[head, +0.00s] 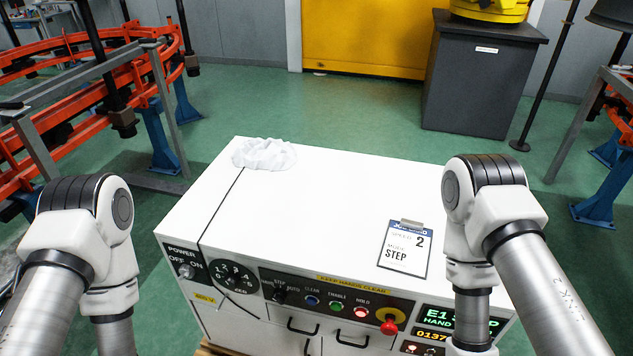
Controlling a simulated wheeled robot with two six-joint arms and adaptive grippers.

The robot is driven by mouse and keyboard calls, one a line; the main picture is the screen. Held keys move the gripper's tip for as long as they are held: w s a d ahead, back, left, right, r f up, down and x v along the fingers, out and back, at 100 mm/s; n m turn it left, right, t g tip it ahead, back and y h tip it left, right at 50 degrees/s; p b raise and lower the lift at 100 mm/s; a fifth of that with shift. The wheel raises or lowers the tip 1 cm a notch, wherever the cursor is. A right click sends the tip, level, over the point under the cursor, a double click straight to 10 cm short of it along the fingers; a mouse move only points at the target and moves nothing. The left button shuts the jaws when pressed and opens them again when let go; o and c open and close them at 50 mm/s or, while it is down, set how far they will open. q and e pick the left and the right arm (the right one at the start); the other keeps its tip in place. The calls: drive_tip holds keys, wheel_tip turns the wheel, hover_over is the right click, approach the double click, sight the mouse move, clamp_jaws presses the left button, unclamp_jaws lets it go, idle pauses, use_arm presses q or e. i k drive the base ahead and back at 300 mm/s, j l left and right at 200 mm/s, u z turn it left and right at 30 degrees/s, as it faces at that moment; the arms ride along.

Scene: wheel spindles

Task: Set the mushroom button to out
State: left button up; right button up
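The red mushroom button (389,326) sits on a yellow base at the right end of the black control strip (325,305), on the front of the white cabinet (330,190). I cannot tell from this angle whether it is pushed in or out. My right arm comes down just right of the button, in front of the display, and its gripper is below the picture edge. My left arm hangs at the lower left, in front of the cabinet's left side, and its gripper is also out of view. Nothing visible touches the button.
Left of the button are lit hold (361,312), enable (337,307) and clear (312,301) buttons, a step/auto switch (280,295), a dial (235,277) and a power switch (186,271). A card (405,249) and crumpled white cloth (264,154) lie on top. Door handles are below.

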sight(389, 328)
drive_tip(key=l+z, duration=0.2)
drive_tip(key=z, duration=0.45)
